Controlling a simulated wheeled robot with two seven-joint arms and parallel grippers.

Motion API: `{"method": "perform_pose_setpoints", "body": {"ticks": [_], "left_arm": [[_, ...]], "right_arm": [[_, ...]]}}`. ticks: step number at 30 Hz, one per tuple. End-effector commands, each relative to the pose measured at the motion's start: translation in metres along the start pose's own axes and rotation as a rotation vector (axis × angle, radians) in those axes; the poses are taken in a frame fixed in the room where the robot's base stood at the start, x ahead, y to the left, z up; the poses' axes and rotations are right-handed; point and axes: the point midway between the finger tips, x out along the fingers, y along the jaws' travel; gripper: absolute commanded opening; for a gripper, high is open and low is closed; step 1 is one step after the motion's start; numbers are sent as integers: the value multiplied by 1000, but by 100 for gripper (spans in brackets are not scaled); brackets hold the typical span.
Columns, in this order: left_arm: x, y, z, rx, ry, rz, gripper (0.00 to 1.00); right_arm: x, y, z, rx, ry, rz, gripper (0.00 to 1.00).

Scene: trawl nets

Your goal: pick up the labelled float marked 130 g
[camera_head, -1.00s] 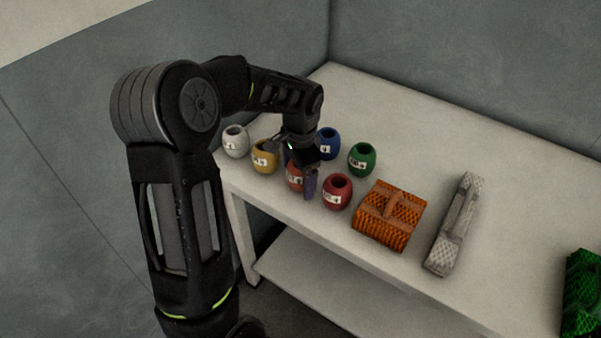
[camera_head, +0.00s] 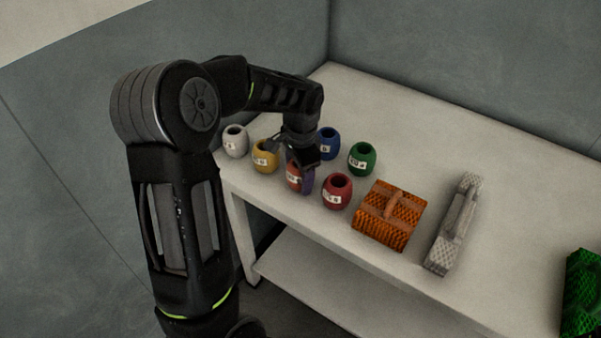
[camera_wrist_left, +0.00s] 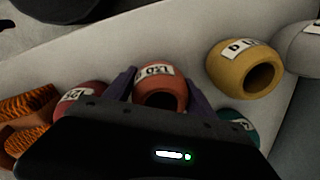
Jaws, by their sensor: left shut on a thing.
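The orange-red float (camera_head: 293,178) stands on the table in the group of floats. In the left wrist view the float (camera_wrist_left: 160,90) carries a white label that seems to read 130, seen upside down. My left gripper (camera_head: 299,174) is shut on this float, with a purple finger on each side of it in the wrist view (camera_wrist_left: 160,92). The float looks upright, and I cannot tell whether it is clear of the table. My right gripper is not in view.
Close around stand a yellow float (camera_head: 264,155), white float (camera_head: 235,141), blue float (camera_head: 328,143), green float (camera_head: 361,158) and red float (camera_head: 337,191). An orange net block (camera_head: 388,216) and a grey net piece (camera_head: 454,225) lie to the right. The back of the table is clear.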

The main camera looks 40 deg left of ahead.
Motion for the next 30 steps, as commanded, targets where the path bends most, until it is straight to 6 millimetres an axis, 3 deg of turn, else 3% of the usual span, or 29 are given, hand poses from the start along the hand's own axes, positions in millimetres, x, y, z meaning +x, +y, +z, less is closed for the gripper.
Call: {"method": "perform_pose_setpoints", "body": {"ticks": [7,17,23,30], "left_arm": [[0,0,0,0,0,0,23],[-6,-1,0,0,1,-1,23],[-34,-3,-1,1,4,-2,23],[-81,-6,-1,0,4,-3,23]], "right_arm": [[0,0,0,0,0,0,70],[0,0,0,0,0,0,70],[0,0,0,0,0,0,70],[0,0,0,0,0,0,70]]}}
